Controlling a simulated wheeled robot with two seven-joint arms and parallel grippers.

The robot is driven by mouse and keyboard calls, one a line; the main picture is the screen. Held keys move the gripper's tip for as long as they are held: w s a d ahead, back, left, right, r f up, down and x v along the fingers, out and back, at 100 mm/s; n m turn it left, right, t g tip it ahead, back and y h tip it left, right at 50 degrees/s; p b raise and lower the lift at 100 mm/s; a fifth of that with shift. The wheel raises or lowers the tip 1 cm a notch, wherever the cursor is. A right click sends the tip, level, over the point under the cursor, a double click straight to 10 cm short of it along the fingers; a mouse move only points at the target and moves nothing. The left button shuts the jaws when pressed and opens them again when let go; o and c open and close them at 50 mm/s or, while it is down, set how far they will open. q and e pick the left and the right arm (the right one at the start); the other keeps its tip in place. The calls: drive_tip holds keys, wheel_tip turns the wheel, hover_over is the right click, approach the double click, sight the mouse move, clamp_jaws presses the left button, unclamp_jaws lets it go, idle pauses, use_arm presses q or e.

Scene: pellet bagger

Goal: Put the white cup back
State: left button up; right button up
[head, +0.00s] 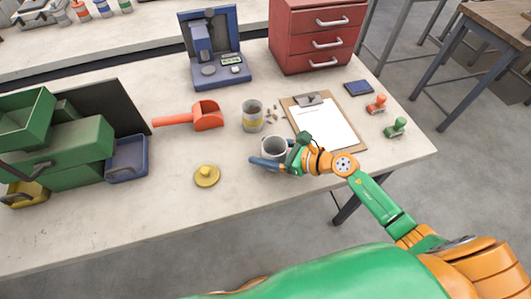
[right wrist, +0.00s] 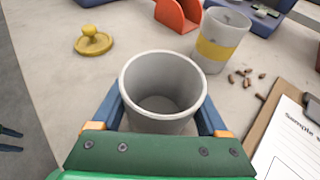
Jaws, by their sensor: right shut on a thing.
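The white cup (head: 273,147) is upright between the fingers of my right gripper (head: 277,165), near the front of the table. In the right wrist view the white cup (right wrist: 162,85) looks empty, with one blue finger of the right gripper (right wrist: 162,118) on each side of it. The right gripper is shut on the cup. Whether the cup's base touches the table is hidden.
A yellow-banded cup (head: 252,116) stands just behind, with loose pellets (head: 273,114) beside it. A clipboard (head: 291,112) lies to the right, a yellow-knobbed lid (head: 207,176) to the left.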

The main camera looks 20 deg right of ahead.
sight(285, 156)
drive_tip(key=shift+f, duration=0.1)
drive_tip(key=o, duration=1)
drive_tip(key=shift+f, duration=0.1)
drive_tip(key=o, duration=0.3)
drive_tip(key=shift+o, duration=0.2)
drive_tip(key=shift+r, duration=0.2)
drive_tip(key=b+v, duration=0.2)
drive_tip(key=v, duration=0.9)
drive_tip(key=shift+s+f, duration=0.1)
drive_tip(key=shift+f, duration=0.05)
drive_tip(key=shift+s+d+r, duration=0.25)
drive_tip(key=shift+s+r, duration=0.05)
drive_tip(key=shift+r, duration=0.05)
drive_tip(key=shift+d, duration=0.1)
